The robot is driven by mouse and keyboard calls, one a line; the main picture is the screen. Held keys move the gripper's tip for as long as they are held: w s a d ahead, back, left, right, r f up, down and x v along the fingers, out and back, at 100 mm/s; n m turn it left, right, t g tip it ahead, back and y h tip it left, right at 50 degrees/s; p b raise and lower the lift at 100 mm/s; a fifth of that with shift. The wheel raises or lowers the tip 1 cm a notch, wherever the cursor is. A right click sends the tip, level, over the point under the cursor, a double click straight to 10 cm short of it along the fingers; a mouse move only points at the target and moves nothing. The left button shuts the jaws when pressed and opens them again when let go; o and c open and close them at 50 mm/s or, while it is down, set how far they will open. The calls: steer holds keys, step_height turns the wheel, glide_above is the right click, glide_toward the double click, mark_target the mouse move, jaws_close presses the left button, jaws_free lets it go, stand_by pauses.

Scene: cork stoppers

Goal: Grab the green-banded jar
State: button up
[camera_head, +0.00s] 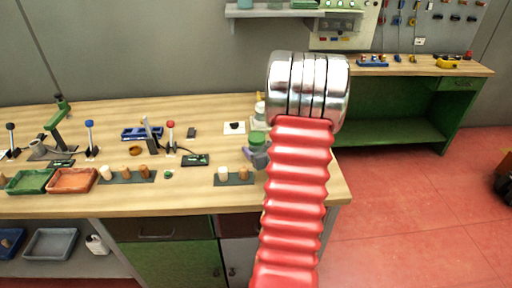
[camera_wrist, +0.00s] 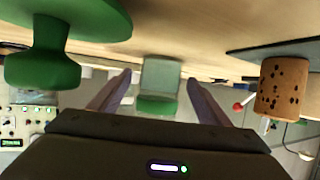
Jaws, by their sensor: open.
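A pale, see-through jar with a green part (camera_wrist: 158,104) is in the middle of the wrist view, which looks upside down. My gripper (camera_wrist: 160,79) is open, with one finger on each side of the jar; I cannot tell whether either touches it. In the head view a green-topped jar (camera_head: 257,137) stands near the bench's right end, just beyond my gripper (camera_head: 258,158). My red arm hides part of that spot.
A speckled cork (camera_wrist: 283,88) on a dark mat is close on one side. A green mushroom-shaped object (camera_wrist: 42,65) is close on the other. A white-topped bottle (camera_head: 260,109) stands behind the jar. Trays, corks and levers fill the bench's left (camera_head: 212,202).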

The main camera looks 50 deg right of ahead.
steer(key=shift+x, duration=1.1)
steer(key=shift+c, duration=0.5)
steer(key=c, duration=1.3)
steer(key=shift+r, duration=0.3)
steer(key=shift+r, duration=4.65)
steer(key=shift+r, duration=0.1)
